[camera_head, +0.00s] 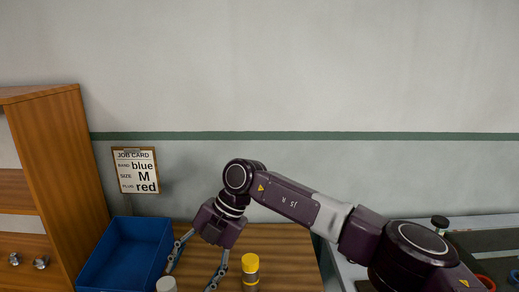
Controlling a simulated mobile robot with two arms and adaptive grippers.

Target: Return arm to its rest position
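My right arm comes in from the right and reaches left across the wooden table (285,245). Its gripper (190,280) points down with its two fingers spread apart, and I see nothing held between them. A cylinder with a pale top (166,285) stands at the bottom edge, close to the left finger; I cannot tell whether they touch. A yellow-topped cylinder (250,264) stands upright to the right of the gripper, apart from it. The lower ends of the fingers are near the picture's bottom edge. My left gripper is not in view.
A blue bin (125,255) sits left of the gripper, beside a wooden cabinet (65,165). At right is a grey surface with a black knob (440,222) and a red ring (485,282).

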